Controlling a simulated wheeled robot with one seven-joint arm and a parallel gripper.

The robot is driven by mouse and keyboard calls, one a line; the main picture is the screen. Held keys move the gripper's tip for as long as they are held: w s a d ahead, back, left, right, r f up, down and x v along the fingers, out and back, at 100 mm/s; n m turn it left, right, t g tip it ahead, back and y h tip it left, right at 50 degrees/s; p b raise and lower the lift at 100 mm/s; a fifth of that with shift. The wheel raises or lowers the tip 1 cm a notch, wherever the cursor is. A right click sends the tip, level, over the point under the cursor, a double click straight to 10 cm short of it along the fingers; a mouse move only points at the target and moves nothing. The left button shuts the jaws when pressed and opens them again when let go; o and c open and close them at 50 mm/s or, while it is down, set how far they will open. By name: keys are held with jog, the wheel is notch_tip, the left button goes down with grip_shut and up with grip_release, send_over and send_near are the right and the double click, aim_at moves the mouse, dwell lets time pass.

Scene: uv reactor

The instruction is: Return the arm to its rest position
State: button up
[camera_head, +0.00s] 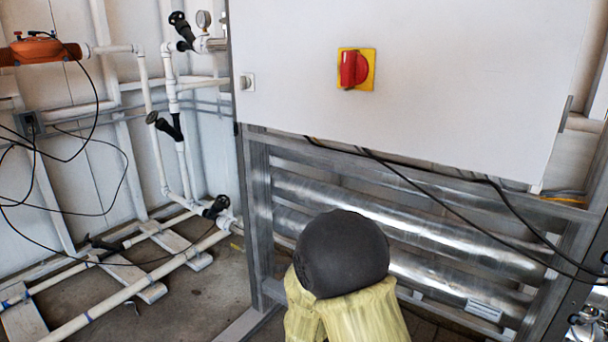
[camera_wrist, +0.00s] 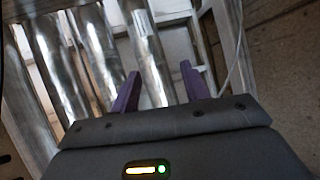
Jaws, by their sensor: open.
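My gripper (camera_wrist: 160,88) shows in the wrist view with its two purple fingers spread apart. Nothing is between them. Beyond the fingers are shiny metal cylinders (camera_wrist: 92,50) and a grey frame (camera_wrist: 201,35). In the head view my arm, with a dark rounded joint and a yellowish cover, stands at the lower middle in front of the cylinders. My gripper itself does not show in the head view. I cannot tell how far the fingers are from the cylinders.
A white cabinet (camera_head: 450,80) with a red rotary switch (camera_head: 353,69) on a yellow plate sits above the metal cylinders (camera_head: 440,262). Black cables (camera_head: 440,195) hang across the frame. White pipes (camera_head: 150,275) with black valves run at left. Some floor (camera_head: 190,310) is bare.

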jog(key=s+r+m+g+y+p, duration=0.4)
jog(key=s+r+g+y+p, duration=0.4)
jog(key=s+r+p, duration=0.4)
notch_tip(320, 180, up, 46)
jog(key=w+a+m+t+y+p, duration=0.1)
jog(key=t+y+p, duration=0.4)
jog(key=p, duration=3.7)
jog(key=shift+w+a+f+p, duration=0.15)
jog(key=shift+w+a+p, duration=0.2)
jog(key=shift+a, duration=0.25)
